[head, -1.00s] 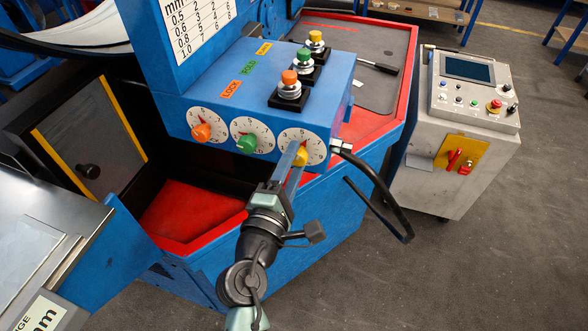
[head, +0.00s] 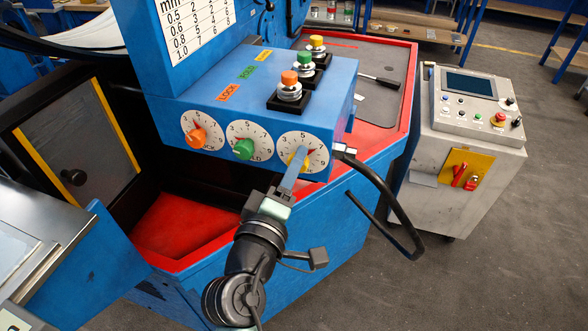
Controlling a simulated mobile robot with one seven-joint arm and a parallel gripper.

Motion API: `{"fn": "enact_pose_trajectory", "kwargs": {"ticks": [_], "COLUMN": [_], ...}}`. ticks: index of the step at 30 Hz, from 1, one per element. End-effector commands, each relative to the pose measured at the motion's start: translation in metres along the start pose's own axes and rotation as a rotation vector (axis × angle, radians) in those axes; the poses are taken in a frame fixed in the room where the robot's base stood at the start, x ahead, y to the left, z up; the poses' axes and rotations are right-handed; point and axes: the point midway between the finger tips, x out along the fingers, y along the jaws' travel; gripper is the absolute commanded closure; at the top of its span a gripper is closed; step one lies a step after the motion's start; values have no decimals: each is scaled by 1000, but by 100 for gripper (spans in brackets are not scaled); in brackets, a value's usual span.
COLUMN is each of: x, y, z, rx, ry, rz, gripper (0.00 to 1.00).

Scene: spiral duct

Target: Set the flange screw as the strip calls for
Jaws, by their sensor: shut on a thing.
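The yellow knob (head: 291,157) is on the right dial (head: 316,143) of the blue control box, mostly hidden by my fingers. My gripper (head: 298,164) is shut on it from the front. A red mark shows at the right of my fingertips; the exact knob setting is hard to read. The orange knob (head: 197,138) and green knob (head: 243,149) sit on the left and middle dials. A white number chart (head: 195,25) headed mm stands above the box. The strip is barely in view at the lower left corner, with no readable text.
Orange, green and yellow labels (head: 264,55) and several capped screws (head: 290,86) are on the box top. A black cable (head: 385,195) hangs right of the dial. A grey control cabinet (head: 465,150) stands at the right, with open floor in front.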

Motion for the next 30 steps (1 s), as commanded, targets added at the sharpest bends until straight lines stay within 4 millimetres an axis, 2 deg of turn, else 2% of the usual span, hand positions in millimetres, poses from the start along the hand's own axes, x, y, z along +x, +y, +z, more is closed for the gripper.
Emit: {"fn": "enact_pose_trajectory", "kwargs": {"ticks": [11,12,17,26,30], "x": [0,0,0,-1,-12], "y": [-1,-1,-1,0,-2], "z": [0,0,0,0,0], "rx": [5,5,4,4,4], "ry": [-1,-1,-1,0,1], "rz": [-2,-2,-2,-1,-1], "gripper": [100,54,27,27,27]}}
